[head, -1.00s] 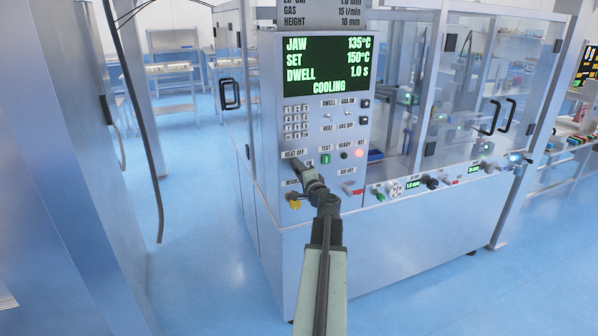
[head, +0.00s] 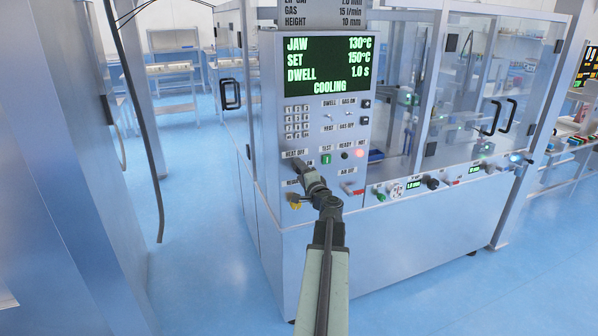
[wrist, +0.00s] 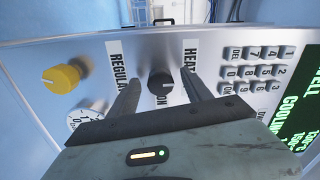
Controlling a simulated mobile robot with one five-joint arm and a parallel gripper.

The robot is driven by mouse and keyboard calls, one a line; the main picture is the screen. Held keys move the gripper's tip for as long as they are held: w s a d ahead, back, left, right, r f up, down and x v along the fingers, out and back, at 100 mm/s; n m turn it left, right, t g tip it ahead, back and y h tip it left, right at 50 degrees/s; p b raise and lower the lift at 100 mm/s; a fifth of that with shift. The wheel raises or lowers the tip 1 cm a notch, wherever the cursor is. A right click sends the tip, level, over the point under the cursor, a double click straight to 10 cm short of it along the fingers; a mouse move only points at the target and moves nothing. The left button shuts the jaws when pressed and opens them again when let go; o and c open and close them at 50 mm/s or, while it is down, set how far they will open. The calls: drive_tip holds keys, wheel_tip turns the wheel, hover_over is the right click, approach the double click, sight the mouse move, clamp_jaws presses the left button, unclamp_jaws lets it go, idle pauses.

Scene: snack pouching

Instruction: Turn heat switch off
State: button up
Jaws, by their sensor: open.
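The heat switch is a black round knob (wrist: 160,86) on the panel, in the middle of the wrist view. A "HEA..." label (wrist: 190,58) stands to its right there, and letters "ON" show just below it. In the head view the "HEAT OFF" label (head: 294,153) is just above my gripper (head: 299,167), which hides the knob. In the wrist view my gripper (wrist: 161,80) is open, with one finger on each side of the knob. I cannot tell whether the fingers touch it. The display (head: 328,66) reads JAW 130°C, SET 150°C and COOLING.
A yellow knob (wrist: 62,79) and a white dial (wrist: 84,117) sit left of the fingers in the wrist view. A keypad (wrist: 257,68) is to the right. A red lamp (head: 359,153) glows on the panel. Open blue floor (head: 205,250) lies left of the machine.

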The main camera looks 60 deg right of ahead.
drive_tip(key=v, duration=0.6)
drive_tip(key=shift+a, duration=0.2)
drive_tip(key=shift+s, duration=0.1)
